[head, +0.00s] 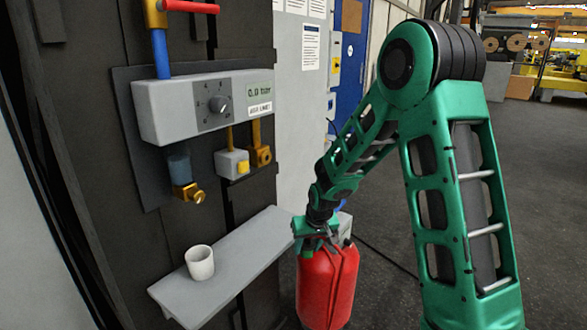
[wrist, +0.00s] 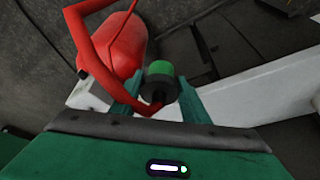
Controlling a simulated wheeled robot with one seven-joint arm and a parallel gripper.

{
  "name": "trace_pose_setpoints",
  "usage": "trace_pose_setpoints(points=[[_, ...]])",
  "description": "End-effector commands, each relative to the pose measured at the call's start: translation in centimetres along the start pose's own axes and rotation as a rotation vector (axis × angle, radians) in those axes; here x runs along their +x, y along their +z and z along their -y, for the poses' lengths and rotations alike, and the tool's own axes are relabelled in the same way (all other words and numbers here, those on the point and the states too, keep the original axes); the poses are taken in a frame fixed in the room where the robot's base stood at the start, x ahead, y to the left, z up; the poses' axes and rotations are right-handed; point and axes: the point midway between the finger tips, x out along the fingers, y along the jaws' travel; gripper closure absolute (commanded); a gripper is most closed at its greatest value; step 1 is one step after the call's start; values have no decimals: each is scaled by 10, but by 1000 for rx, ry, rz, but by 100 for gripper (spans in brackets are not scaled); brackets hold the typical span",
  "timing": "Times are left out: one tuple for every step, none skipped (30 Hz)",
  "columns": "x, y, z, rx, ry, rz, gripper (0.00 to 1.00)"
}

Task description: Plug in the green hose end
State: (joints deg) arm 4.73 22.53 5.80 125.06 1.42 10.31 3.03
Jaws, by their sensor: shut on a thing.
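My gripper (wrist: 158,92) is shut on the hose end (wrist: 159,70), a short black piece with a green face, held between the two green fingers in the wrist view. A red hose (wrist: 92,55) runs from it to the upper left. In the head view my gripper (head: 316,234) is right of the shelf, in front of the top of the red cylinder (head: 326,292); the hose end cannot be made out there. The grey air unit (head: 175,108) reads 0.0 bar. A brass fitting (head: 189,193) hangs below it, and another (head: 260,155) is to the right.
A grey shelf (head: 233,262) juts out below the fittings, with a white cup (head: 200,263) on it. The red cylinder also shows in the wrist view (wrist: 122,45), close to my fingers. Open floor (head: 545,185) lies to the right.

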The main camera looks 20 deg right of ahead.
Motion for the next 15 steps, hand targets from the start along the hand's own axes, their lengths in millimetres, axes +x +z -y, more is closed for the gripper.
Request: trace_pose_setpoints(points=[[-4,-8,3,44,-12,7,78],[-6,-12,5,78,-23,15,78],[-10,-18,7,133,-38,27,78],[-13,-22,10,177,-54,37,78],[-17,-27,12,223,-70,46,78],[-22,-33,14,289,-95,58,78],[-25,-37,16,340,-115,65,78],[-29,-40,18,388,-135,73,78],[-34,-46,20,452,-165,77,78],[-38,-49,22,499,-187,82,78],[-42,-52,24,547,-210,83,78],[-47,-57,26,610,-243,85,78],[-51,-60,27,658,-269,83,78],[-56,-64,28,707,-296,80,78],[-62,-68,30,774,-335,74,78]])
